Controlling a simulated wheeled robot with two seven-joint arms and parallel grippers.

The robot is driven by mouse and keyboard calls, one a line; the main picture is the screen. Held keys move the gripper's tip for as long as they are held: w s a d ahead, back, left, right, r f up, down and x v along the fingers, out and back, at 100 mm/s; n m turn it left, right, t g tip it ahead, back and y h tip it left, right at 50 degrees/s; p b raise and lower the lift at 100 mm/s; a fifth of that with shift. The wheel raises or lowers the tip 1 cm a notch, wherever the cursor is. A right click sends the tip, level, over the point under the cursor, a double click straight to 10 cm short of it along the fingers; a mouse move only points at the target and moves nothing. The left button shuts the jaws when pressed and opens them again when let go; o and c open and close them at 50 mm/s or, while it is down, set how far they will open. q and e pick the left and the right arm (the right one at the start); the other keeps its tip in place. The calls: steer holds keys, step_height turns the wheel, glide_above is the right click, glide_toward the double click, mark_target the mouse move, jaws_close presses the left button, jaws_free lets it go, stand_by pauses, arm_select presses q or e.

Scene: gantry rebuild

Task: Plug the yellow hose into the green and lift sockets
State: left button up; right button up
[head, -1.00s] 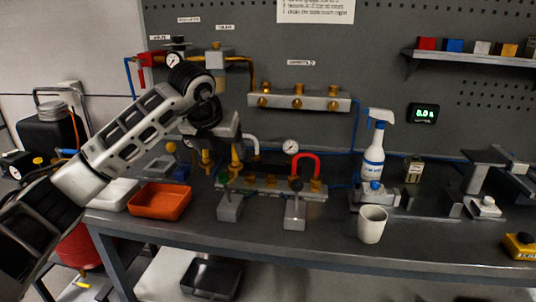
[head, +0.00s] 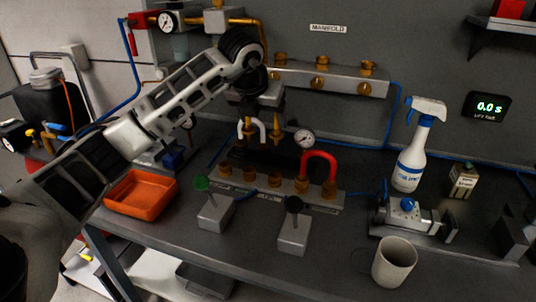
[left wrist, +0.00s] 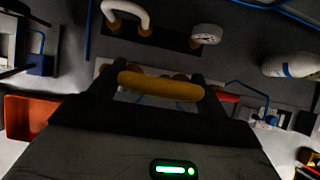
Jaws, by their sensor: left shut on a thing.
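My left gripper (head: 262,108) is shut on the yellow hose and holds it above the bench. In the left wrist view the yellow hose (left wrist: 160,86) lies across between the fingers. In the head view its two ends (head: 277,125) point down, apart from the sockets below. A socket strip (head: 254,188) with several brass sockets lies on the bench under the gripper. The socket labels are too small to read. A red hose (head: 321,157) is plugged in at the strip's right end. A white hose (head: 262,128) stands behind the yellow ends. My right gripper is out of view.
A green-knobbed block (head: 215,213) and a black-knobbed block (head: 294,235) stand in front of the strip. A gauge (head: 304,138) stands behind it. An orange tray (head: 140,195) is at the left; a cup (head: 394,262) and spray bottle (head: 412,165) are at the right.

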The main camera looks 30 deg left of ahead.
arm_select(q)
steer(key=f+b, duration=0.1)
steer(key=f, duration=0.2)
steer(key=f+b, duration=0.1)
steer(key=f, duration=0.2)
steer(key=f+b, duration=0.1)
steer(key=f, duration=0.2)
steer(key=shift+s+f+b, duration=0.3)
steer(key=shift+f+b, duration=0.05)
steer(key=shift+f, duration=0.45)
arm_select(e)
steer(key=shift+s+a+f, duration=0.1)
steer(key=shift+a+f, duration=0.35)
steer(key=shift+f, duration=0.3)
arm_select(q)
steer(key=o, duration=1.1)
steer(key=shift+c, duration=0.2)
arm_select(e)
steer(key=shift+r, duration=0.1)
arm_select(q)
steer(key=shift+r, duration=0.1)
steer(key=b+v, duration=0.1)
steer(key=v, duration=1.4)
steer(key=shift+s+r, duration=0.3)
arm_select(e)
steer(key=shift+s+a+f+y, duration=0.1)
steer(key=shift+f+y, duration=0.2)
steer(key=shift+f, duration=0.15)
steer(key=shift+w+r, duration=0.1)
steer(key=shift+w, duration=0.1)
